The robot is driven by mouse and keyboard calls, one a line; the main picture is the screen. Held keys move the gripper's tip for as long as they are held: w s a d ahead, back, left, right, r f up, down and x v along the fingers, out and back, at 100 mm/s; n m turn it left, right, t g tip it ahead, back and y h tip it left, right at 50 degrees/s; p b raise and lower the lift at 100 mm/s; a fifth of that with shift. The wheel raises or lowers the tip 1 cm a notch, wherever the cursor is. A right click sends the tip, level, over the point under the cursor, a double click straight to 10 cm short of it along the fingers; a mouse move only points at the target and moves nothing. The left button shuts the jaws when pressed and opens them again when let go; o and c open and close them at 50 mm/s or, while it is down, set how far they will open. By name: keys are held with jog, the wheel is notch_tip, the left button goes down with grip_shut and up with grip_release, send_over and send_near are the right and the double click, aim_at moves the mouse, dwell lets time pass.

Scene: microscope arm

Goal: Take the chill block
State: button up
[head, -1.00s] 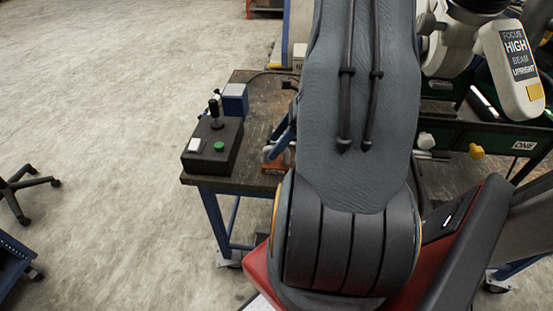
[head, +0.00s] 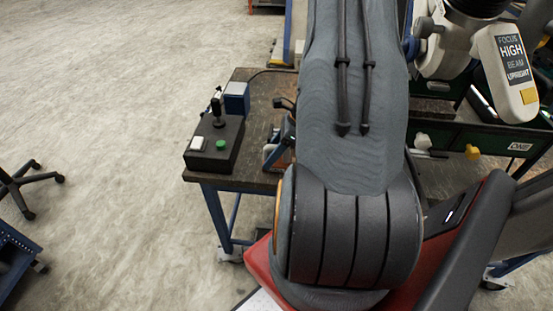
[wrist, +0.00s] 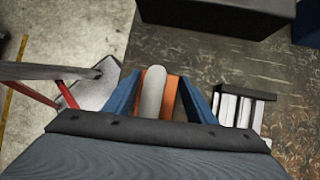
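My gripper (wrist: 159,76) shows in the wrist view with its two blue fingers spread apart. An orange piece (wrist: 170,97) with a pale rounded bar (wrist: 153,92) on it shows between the fingers; I see no finger clearly touching it. A pale finned block with a dark top (wrist: 243,108) stands to the right of the right finger, apart from it. I cannot tell for certain which of these is the chill block. In the head view my arm hides most of the gripper's surroundings, and only a blue and orange bit shows by the bench edge.
A dark control box (head: 214,144) with a joystick and green button sits on the bench's left corner, with a blue box (head: 236,98) behind it. A microscope head (head: 508,70) hangs at the right. A yellow knob (head: 472,152) sticks out below it.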

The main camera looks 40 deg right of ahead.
grip_shut()
jog(key=shift+r, duration=0.1)
jog(key=shift+r, duration=0.1)
